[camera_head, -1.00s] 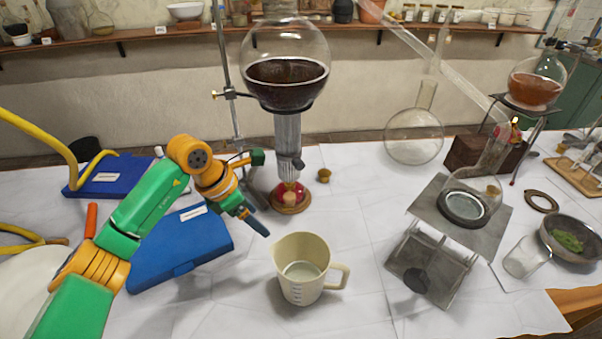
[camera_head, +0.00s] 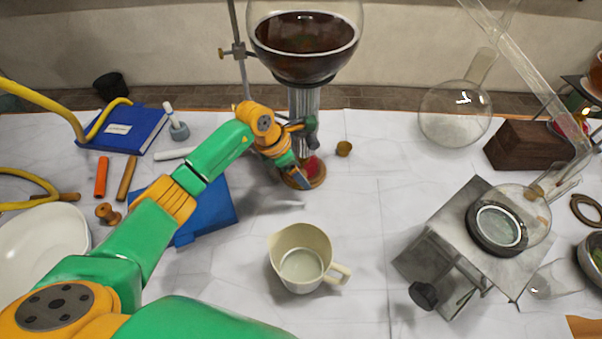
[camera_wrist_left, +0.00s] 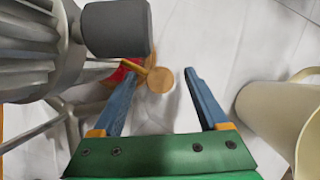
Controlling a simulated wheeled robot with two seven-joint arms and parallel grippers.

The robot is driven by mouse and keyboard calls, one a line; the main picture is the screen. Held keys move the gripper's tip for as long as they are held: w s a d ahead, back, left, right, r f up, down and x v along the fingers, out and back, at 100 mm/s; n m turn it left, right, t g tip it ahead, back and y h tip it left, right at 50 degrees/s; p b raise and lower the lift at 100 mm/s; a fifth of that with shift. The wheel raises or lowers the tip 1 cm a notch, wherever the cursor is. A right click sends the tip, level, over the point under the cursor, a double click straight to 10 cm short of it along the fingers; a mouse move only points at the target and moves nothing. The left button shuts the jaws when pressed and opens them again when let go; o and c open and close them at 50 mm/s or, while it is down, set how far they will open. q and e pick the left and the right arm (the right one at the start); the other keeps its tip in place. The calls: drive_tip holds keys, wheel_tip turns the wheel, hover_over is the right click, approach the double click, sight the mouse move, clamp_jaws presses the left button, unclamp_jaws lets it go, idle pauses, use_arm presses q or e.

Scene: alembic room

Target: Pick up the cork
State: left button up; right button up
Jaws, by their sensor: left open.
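The cork (camera_head: 344,148) is a small brown stopper on the white cloth, just right of the burner (camera_head: 311,168) in the head view. In the left wrist view the cork (camera_wrist_left: 160,80) shows as a round tan disc ahead of my fingers, between their lines and nearer the left finger. My left gripper (camera_head: 302,174) is in front of the burner, to the left of and nearer than the cork. In the wrist view the left gripper (camera_wrist_left: 158,90) is open with nothing between its fingers. My right gripper is not in view.
A flask of dark liquid (camera_head: 303,45) stands over a ribbed metal column (camera_head: 303,103), close to my left gripper. A beige jug (camera_head: 301,258) stands in front. A metal stand (camera_head: 455,222) with a glass flask is at the right. Cloth right of the cork is clear.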

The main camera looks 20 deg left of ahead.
use_arm(q)
clamp_jaws()
drive_tip(key=shift+r, duration=0.1)
idle(0.3)
